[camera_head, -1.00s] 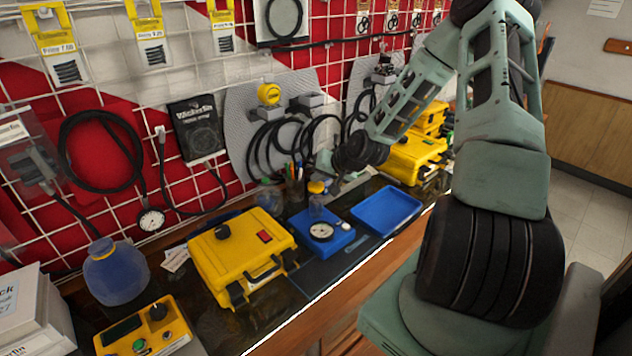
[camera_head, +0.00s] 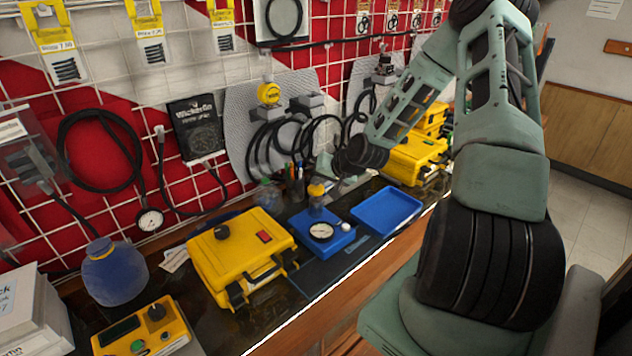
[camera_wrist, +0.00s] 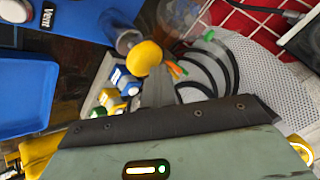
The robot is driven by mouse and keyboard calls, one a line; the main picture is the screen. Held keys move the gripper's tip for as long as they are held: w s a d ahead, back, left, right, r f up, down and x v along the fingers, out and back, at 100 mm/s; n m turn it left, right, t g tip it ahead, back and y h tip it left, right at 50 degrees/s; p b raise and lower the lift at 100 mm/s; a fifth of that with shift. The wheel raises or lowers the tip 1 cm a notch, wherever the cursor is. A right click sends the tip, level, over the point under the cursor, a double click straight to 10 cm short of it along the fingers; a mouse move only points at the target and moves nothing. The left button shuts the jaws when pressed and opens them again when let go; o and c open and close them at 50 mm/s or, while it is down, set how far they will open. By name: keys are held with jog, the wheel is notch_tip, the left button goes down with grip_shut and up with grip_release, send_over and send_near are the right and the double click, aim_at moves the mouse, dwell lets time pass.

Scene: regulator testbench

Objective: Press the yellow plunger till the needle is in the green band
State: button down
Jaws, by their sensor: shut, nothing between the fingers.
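The blue regulator bench unit (camera_head: 340,240) stands on the counter. Its round white gauge (camera_head: 321,231) faces up; the needle and any green band are too small to read. The yellow plunger (camera_head: 316,190) tops a grey cylinder behind the gauge. In the wrist view the plunger's rounded yellow cap (camera_wrist: 145,57) sits at the end of the cylinder (camera_wrist: 126,39). My gripper (camera_head: 327,168) is shut and empty, close above and beside the plunger. Its grey fingers (camera_wrist: 157,88) reach up to the cap's edge in the wrist view; I cannot tell whether they touch.
An empty blue tray (camera_head: 386,211) lies right of the unit, and a yellow case (camera_head: 240,255) left. A pen cup (camera_head: 294,188) and a clear jar (camera_head: 268,195) stand close behind. Black hoses (camera_head: 275,145) hang on the wall panel.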

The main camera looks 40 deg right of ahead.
aim_at(319, 188)
jog(key=shift+f, duration=0.4)
jog(key=shift+r, duration=0.1)
dwell(0.3)
jog(key=shift+r+p, duration=1.55)
jog(key=shift+r, duration=0.4)
notch_tip(319, 188, up, 5)
jog(key=p, duration=0.4)
jog(key=shift+a, duration=0.1)
dwell(1.9)
